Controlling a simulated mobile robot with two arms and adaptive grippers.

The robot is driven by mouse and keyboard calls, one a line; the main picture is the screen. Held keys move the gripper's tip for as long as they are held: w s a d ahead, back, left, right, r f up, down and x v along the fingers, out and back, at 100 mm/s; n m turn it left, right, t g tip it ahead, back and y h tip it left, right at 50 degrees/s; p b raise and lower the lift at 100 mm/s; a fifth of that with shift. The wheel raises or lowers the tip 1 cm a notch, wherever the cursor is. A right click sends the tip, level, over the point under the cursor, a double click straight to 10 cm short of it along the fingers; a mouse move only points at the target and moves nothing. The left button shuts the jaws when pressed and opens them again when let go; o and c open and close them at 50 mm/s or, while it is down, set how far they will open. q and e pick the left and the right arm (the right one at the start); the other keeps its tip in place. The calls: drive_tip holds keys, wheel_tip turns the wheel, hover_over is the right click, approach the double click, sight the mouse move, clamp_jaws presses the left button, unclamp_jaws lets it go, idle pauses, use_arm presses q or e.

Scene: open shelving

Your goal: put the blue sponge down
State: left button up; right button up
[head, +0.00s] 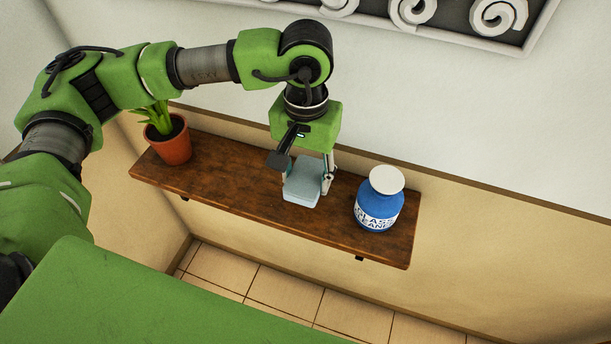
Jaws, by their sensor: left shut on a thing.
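The blue sponge (303,186) is a pale blue block at the middle of the brown wooden shelf (235,178). My left gripper (308,176) reaches down from above and is shut on the sponge, with a finger on each side of it. The sponge is at or just above the shelf top; I cannot tell whether it touches the wood. Part of its back is hidden by the gripper. My right gripper is not in view.
A blue bottle with a white lid and label (379,199) stands on the shelf to the right of the sponge. A potted plant (167,137) stands at the left end. The wall is close behind. Bare shelf shows between the plant and sponge.

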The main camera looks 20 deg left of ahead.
sight(305, 185)
use_arm(q)
drive_tip(key=shift+w+a+f, duration=0.2)
drive_tip(key=shift+w+f, duration=0.3)
drive_tip(key=shift+f, duration=0.1)
drive_tip(key=f, duration=0.1)
drive_tip(key=f+p, duration=0.2)
drive_tip(key=shift+w+a+f, duration=0.2)
drive_tip(key=shift+w+f, duration=0.15)
drive_tip(key=shift+f, duration=0.2)
drive_tip(key=shift+f, duration=0.1)
drive_tip(key=shift+f, duration=0.1)
drive_tip(key=o, duration=1)
